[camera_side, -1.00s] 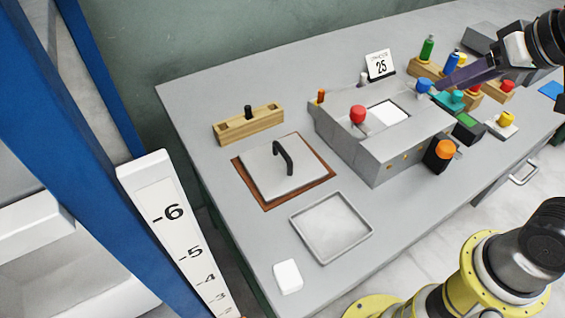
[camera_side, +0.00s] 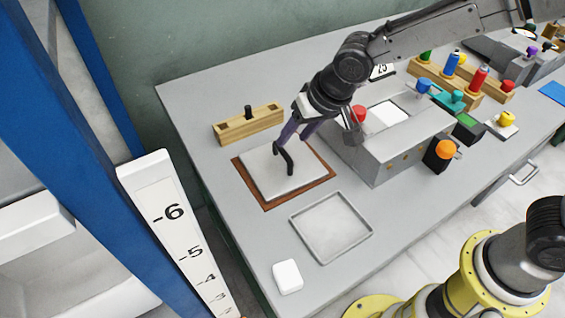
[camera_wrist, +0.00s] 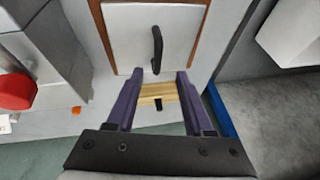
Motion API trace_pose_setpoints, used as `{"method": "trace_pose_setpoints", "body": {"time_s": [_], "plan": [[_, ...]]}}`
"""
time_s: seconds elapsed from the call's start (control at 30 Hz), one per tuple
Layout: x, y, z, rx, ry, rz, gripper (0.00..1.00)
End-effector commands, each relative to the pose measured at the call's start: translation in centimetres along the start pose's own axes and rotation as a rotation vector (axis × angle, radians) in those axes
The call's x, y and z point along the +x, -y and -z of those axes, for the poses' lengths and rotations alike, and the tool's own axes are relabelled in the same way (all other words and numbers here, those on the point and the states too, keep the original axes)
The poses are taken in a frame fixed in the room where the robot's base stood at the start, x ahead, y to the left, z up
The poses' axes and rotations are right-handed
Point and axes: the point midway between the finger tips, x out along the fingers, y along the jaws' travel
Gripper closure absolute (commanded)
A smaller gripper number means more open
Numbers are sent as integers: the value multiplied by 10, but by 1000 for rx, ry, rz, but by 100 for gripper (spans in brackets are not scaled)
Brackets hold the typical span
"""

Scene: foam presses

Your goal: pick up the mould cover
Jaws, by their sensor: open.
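The mould cover (camera_side: 268,176) is a pale square plate with a black arched handle (camera_side: 285,160), lying on a brown mat (camera_side: 325,177). The cover also shows at the top of the wrist view (camera_wrist: 130,38), with its handle (camera_wrist: 157,50) upright. My gripper (camera_side: 290,135) has purple fingers and is open above the cover, close to the handle in the side view. In the wrist view the gripper (camera_wrist: 155,78) has its fingers apart with nothing between them, and the handle appears just beyond the tips. I cannot tell whether the fingers touch it.
A wooden block (camera_side: 232,128) with a black peg stands behind the cover. A grey press box (camera_side: 385,155) with a red knob (camera_side: 358,113) stands to the right. An empty tray (camera_side: 330,225) and a white block (camera_side: 287,277) lie in front. Coloured bottles stand at the back right.

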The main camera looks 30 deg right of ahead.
Motion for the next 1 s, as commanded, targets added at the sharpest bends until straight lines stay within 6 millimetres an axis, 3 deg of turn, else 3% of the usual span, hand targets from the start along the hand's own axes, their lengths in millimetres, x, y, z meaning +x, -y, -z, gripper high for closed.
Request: {"method": "trace_pose_setpoints", "body": {"time_s": [0.1,0.37,0.7,1.0], "plan": [[20,-1,0,1,1,-1,48],[39,-1,1,1,0,-1,48],[82,-4,5,0,0,0,48],[88,-4,5,1,-2,0,48]]}}
